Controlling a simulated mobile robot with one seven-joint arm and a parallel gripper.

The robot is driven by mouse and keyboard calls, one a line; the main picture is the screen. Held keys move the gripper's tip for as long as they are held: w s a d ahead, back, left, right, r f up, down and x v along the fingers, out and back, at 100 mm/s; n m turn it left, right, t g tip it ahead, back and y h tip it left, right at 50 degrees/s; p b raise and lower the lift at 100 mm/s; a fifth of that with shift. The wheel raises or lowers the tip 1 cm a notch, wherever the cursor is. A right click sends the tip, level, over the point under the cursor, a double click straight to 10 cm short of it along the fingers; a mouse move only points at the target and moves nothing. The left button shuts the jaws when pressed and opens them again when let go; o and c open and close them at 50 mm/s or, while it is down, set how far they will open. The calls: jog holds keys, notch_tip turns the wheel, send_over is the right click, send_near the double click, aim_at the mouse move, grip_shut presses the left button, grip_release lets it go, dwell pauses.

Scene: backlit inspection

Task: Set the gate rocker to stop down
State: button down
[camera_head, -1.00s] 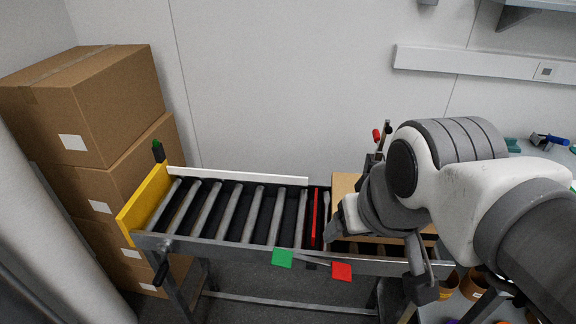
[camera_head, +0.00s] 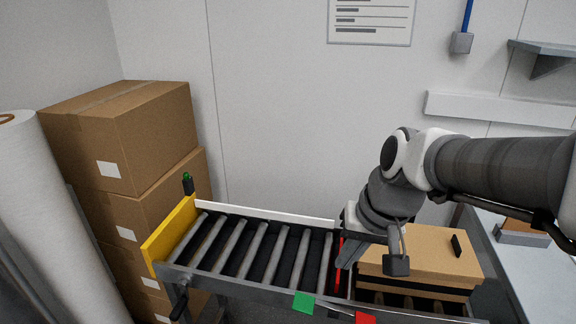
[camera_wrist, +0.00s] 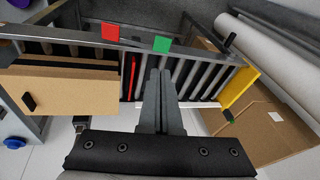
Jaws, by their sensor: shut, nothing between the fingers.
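The conveyor's front rail (camera_head: 225,282) carries a green plate (camera_head: 303,304) and a red plate (camera_head: 365,318), with a small dark part (camera_head: 335,314) between them, probably the gate rocker; its tilt is too small to tell. In the wrist view the green plate (camera_wrist: 161,44) and red plate (camera_wrist: 110,31) show on the rail. The red gate bar (camera_wrist: 131,78) lies across the conveyor among the rollers. My gripper (camera_head: 346,258) is shut and empty, above the conveyor beside the gate bar. In the wrist view its fingers (camera_wrist: 161,76) point toward the rollers.
A cardboard box (camera_head: 425,245) with a black handle-like tab sits on the conveyor's right part. A yellow end plate (camera_head: 170,233) closes the left end. Stacked cartons (camera_head: 125,145) and a white roll (camera_head: 65,200) stand at left. A bench (camera_head: 520,270) is at right.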

jog(key=m+g, duration=0.2)
send_over(305, 304)
jog(key=d, duration=0.4)
jog(key=s+d+x, duration=0.1)
jog(key=d+x, duration=0.1)
jog(key=x, duration=0.7)
jog(key=shift+s+a, duration=0.25)
jog(key=shift+a, duration=0.1)
jog(key=b+x, duration=0.3)
jog(key=x, duration=1.1)
jog(key=shift+s+a, duration=0.1)
jog(key=shift+a, duration=0.05)
